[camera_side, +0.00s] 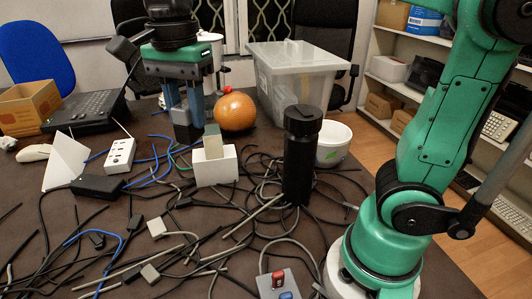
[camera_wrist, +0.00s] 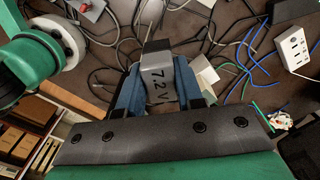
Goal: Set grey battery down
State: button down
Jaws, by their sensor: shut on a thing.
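The grey battery (camera_wrist: 158,82), marked "7.2 V" and with a dark end, is between the two blue fingers of my gripper (camera_wrist: 155,70) in the wrist view. In the side view my gripper (camera_side: 186,128) points down at the back of the table, left of the orange ball, and a grey part of the battery (camera_side: 171,93) shows between the fingers. The fingertips are low, near the tabletop behind the white box. I cannot tell whether the battery's lower end touches the table.
A white box (camera_side: 216,169) with a grey-green block stands just in front. An orange ball (camera_side: 235,112), clear bin (camera_side: 292,75), black cylinder (camera_side: 301,155) and white bowl (camera_side: 332,146) are to the right. A power strip (camera_side: 119,155) lies left. Tangled cables cover the table.

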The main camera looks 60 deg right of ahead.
jog(key=w+d+m, duration=0.3)
jog(key=d, duration=0.4)
jog(key=w+d+m, duration=0.3)
jog(key=w+d, duration=0.1)
jog(key=d, duration=0.3)
jog(key=s+d+f+m, duration=0.2)
jog(key=d+m, duration=0.3)
jog(key=d, duration=1.2)
notch_tip(320, 180, down, 15)
jog(key=shift+d+f, duration=0.1)
jog(key=shift+f, duration=0.1)
jog(key=shift+s+f, duration=0.1)
jog(key=shift+f, duration=2.2)
jog(key=shift+f, duration=0.1)
jog(key=c, duration=0.6)
grip_release()
jog(key=shift+o, duration=0.2)
